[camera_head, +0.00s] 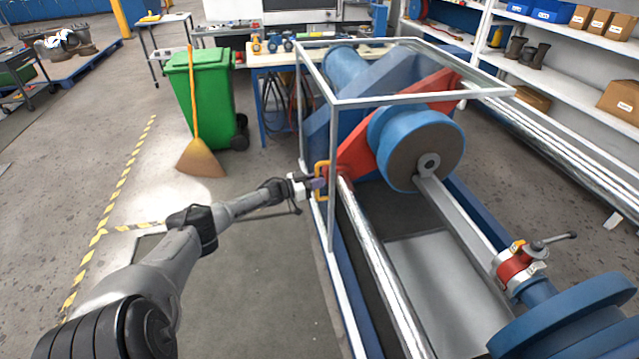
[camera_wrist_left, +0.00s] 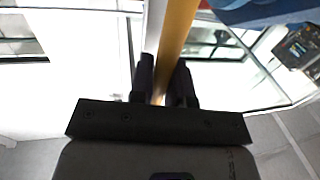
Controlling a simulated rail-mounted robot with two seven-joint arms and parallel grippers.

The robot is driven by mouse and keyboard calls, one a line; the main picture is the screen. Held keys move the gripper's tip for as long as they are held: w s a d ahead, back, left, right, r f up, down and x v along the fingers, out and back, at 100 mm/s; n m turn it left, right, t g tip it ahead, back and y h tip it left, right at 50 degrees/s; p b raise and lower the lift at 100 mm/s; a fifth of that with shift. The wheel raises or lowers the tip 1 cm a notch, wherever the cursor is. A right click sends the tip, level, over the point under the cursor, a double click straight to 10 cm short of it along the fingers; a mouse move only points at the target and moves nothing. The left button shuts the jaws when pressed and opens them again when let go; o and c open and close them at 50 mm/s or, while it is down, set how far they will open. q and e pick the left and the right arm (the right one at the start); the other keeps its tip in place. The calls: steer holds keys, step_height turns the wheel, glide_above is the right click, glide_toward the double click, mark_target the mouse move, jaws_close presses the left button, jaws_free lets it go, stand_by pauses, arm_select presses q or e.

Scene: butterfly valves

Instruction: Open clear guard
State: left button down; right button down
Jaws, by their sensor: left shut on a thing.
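The clear guard (camera_head: 333,180) is a see-through box with a pale metal frame around the blue and red machine. A yellow handle (camera_head: 321,168) is fixed on its left side. My left gripper (camera_head: 318,184) is at that handle, with the arm reaching in from the left. In the left wrist view the yellow handle (camera_wrist_left: 175,40) runs between the two dark fingers of my left gripper (camera_wrist_left: 164,85), which are shut on it. My right gripper is in neither view.
A blue flange (camera_head: 420,145) and red plate (camera_head: 360,145) sit within the guard frame. A red-banded valve (camera_head: 515,268) with a lever is at the lower right. A green bin (camera_head: 205,100) and a broom (camera_head: 198,158) stand to the left.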

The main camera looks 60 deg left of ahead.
arm_select(q)
steer(key=c, duration=1.1)
jaws_free()
steer(key=shift+s, duration=0.1)
steer(key=s+p, duration=0.6)
steer(key=s, duration=0.7)
steer(key=shift+s, duration=0.35)
